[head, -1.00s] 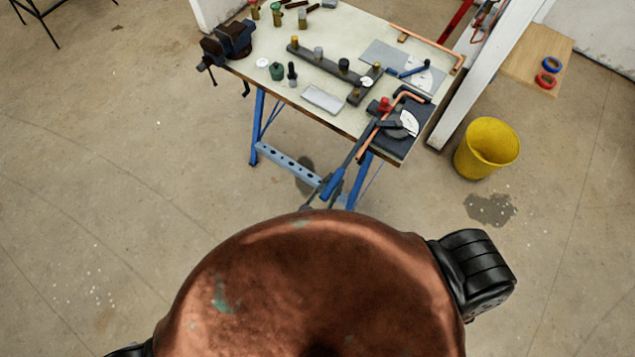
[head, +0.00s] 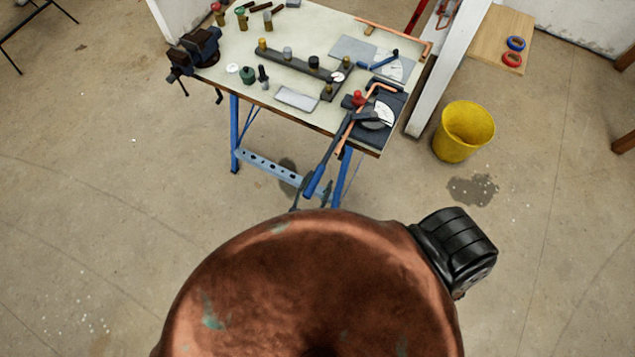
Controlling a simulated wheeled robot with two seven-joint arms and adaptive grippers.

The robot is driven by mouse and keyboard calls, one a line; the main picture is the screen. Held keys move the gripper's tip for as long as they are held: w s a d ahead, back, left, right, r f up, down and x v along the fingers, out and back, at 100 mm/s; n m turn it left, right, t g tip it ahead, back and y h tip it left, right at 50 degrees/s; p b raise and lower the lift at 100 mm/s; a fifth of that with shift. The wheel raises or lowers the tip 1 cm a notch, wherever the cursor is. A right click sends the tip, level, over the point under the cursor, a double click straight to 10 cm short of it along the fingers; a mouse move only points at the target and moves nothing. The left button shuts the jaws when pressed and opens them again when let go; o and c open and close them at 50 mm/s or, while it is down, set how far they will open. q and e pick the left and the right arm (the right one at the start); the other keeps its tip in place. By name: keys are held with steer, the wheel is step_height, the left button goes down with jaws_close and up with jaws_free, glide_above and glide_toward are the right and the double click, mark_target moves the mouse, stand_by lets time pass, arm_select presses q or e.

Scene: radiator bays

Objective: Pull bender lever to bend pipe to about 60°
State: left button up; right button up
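The pipe bender (head: 366,117) sits on the front right corner of the bench. A copper pipe (head: 349,130) runs through it and has a bend at its far end, beside a white angle scale (head: 384,113). The exact angle is too small to read. The bender lever, with a blue handle (head: 317,177), slopes over the bench's front edge toward me. A small dark, two-pronged shape by the handle's lower end seems to be my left gripper (head: 298,191). Whether it touches or grips the handle is unclear. My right gripper is not in view.
The bench (head: 226,65) carries a vise (head: 196,48), a dark bar with several pegs (head: 295,62), a grey tray (head: 297,98) and another blue-handled tool (head: 378,62). A yellow bucket (head: 464,131) stands right of the bench.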

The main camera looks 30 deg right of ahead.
arm_select(q)
steer(key=v, duration=1.2)
